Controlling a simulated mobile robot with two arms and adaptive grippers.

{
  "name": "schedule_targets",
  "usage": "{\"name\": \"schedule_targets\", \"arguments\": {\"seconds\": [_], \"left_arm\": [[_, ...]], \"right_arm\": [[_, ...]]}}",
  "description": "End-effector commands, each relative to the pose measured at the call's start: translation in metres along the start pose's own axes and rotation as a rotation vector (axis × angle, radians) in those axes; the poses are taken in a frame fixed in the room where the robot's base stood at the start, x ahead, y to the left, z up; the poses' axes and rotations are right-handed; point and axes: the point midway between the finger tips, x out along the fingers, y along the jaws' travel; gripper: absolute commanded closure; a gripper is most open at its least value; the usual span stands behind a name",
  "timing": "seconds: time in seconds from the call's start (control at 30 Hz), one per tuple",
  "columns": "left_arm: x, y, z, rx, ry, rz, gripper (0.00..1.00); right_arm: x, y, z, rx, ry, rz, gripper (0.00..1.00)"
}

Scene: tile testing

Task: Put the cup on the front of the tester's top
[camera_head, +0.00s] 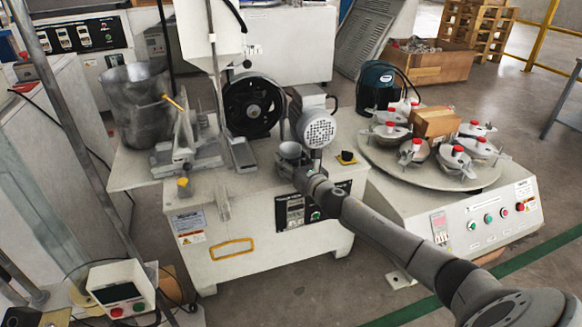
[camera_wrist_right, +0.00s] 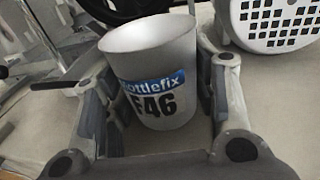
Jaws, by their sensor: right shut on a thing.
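The cup (camera_wrist_right: 150,65) is a pale grey, tapered cup with a blue "ottlefix" label and black "46" lettering. In the head view the cup (camera_head: 290,149) shows upright at the front right of the tester's top. My right gripper (camera_head: 288,164) is shut on it, with a finger on each side in the wrist view. The tester (camera_head: 250,177) is a white machine with a black wheel and a grey motor. I cannot tell whether the cup's base touches the top. My left gripper is not in view.
A grey motor (camera_head: 319,130) stands close behind and right of the cup. A metal bucket (camera_head: 137,105) and a clamp fixture are at left. A round turntable (camera_head: 375,153) with red-capped pots stands at right.

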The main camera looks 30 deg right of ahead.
Motion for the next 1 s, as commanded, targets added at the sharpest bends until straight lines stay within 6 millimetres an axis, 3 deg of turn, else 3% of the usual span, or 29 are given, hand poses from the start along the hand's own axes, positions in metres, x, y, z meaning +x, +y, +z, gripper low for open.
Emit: {"name": "schedule_targets", "arguments": {"seconds": [0.43,0.47,0.6,1.0], "left_arm": [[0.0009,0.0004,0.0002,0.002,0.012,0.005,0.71],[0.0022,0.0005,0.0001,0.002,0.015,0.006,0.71],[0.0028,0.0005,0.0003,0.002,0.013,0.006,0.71],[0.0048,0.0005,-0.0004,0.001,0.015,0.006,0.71]], "right_arm": [[0.0002,-0.0002,-0.0061,-0.001,0.000,0.000,0.73],[0.0002,-0.0003,-0.0062,-0.001,0.000,0.000,0.46],[0.0001,-0.0002,-0.0054,-0.001,0.000,0.000,0.28],[0.0000,-0.0002,-0.0026,0.000,0.000,0.000,0.26]]}}
